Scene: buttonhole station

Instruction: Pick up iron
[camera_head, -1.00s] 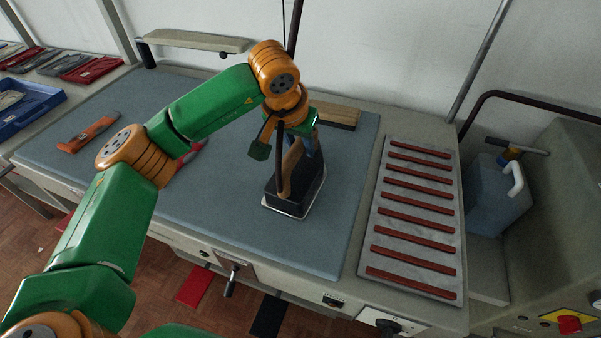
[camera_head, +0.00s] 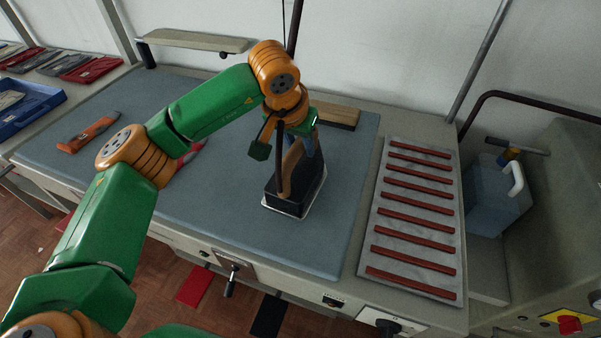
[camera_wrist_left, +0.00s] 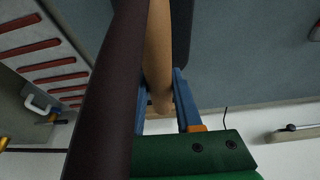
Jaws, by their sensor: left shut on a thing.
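The iron (camera_head: 296,193) has a dark body, a pale metal sole and a tan wooden handle. It is upright on the blue-grey padded board (camera_head: 225,225), right of its middle. My left gripper (camera_head: 300,148) is above the iron, shut on its handle. In the left wrist view, the handle (camera_wrist_left: 158,55) runs between the blue fingers of the left gripper (camera_wrist_left: 162,100). A thick dark tube passes close in front of the handle there. I cannot tell whether the sole touches the board. My right gripper does not show.
A metal rest with several red strips (camera_head: 415,215) lies right of the board. An orange-handled tool (camera_head: 88,133) lies at the board's left. A wooden block (camera_head: 338,115) is behind the iron. A blue tray (camera_head: 30,108) is at far left. A water tank (camera_head: 495,195) stands far right.

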